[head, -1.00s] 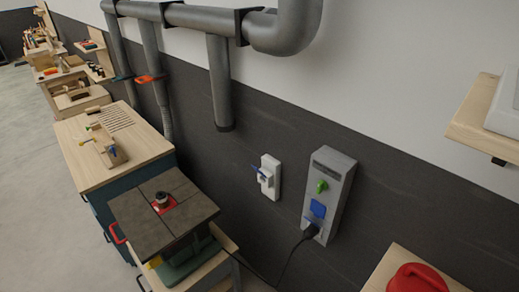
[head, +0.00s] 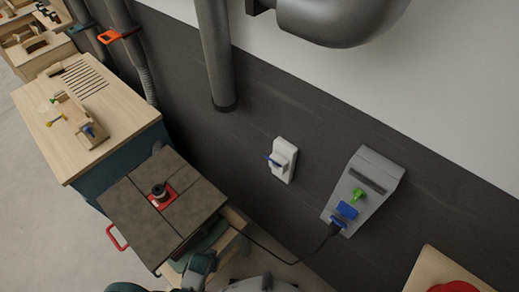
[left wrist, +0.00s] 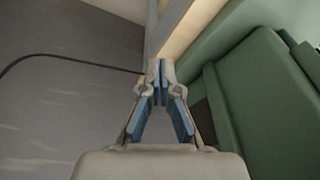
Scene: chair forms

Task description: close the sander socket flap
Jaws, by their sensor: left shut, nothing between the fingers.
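In the head view a grey wall socket unit (head: 366,190) carries a green knob (head: 358,195), a blue flap (head: 347,209) lying against its face, and a second blue flap (head: 337,221) beside a black plug (head: 334,231). A cable runs from the plug towards the sander (head: 165,205), which has a dark top and red insert. In the left wrist view my left gripper (left wrist: 160,70) is shut and empty, near a green body (left wrist: 255,80). My right gripper is not in view.
A wooden workbench (head: 85,110) stands at the left. Grey pipes (head: 215,60) run down and across the wall above the sockets. A wooden shelf with a red object (head: 455,287) is at the lower right. The wall around the sockets is clear.

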